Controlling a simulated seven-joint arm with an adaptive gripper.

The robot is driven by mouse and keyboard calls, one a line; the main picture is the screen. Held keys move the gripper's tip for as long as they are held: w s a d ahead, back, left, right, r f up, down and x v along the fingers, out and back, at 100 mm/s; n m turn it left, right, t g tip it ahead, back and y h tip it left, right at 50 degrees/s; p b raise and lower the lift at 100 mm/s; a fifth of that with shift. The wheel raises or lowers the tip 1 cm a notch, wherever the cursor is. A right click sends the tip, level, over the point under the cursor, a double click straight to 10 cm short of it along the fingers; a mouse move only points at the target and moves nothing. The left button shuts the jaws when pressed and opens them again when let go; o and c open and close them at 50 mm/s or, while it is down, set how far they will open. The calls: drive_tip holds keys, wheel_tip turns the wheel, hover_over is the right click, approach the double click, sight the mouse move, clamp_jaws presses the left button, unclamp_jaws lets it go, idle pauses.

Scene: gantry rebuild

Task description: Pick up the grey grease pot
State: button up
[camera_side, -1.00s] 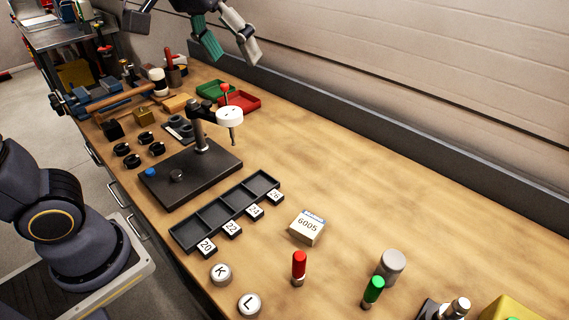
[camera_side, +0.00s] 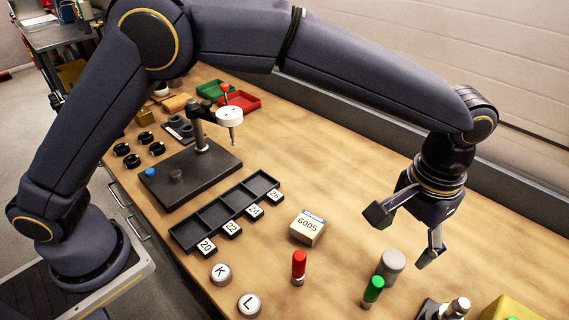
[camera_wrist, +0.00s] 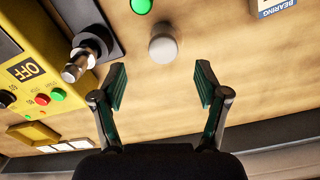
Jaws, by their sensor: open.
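The grey grease pot (camera_side: 390,265) is a small round-topped cylinder standing upright on the wooden bench, behind a green-capped tube (camera_side: 372,290) in the side view. In the wrist view the pot (camera_wrist: 162,48) is at the upper centre, beyond the fingertips and roughly in line with the gap between them. My gripper (camera_side: 405,237) is open and empty, above the bench and pointing down near the pot. In the wrist view its two fingers (camera_wrist: 160,88) are spread wide, with green pads facing each other. Nothing is between them.
A red-capped tube (camera_side: 299,267) and a box marked 6005 (camera_side: 308,227) stand to the left. A yellow control box (camera_wrist: 35,65) and a metal-knobbed fixture (camera_wrist: 85,57) sit beside the pot. Bare bench lies behind it, up to the wall ledge.

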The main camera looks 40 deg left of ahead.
sight(395, 259)
wheel_tip(395, 259, down, 6)
drive_tip(key=shift+r, duration=0.2)
drive_tip(key=shift+w+a+f, duration=0.1)
drive_tip(key=shift+w+f, duration=0.1)
drive_tip(key=shift+f, duration=0.7)
drive_tip(key=shift+w+d+f, duration=0.1)
drive_tip(key=shift+w+f, duration=0.05)
drive_tip(key=shift+f, duration=0.75)
drive_tip(key=shift+w+a+f, duration=0.1)
drive_tip(key=shift+w+f, duration=0.1)
drive_tip(key=shift+f, duration=0.7)
drive_tip(key=c, duration=1.3)
drive_tip(key=shift+r, duration=0.1)
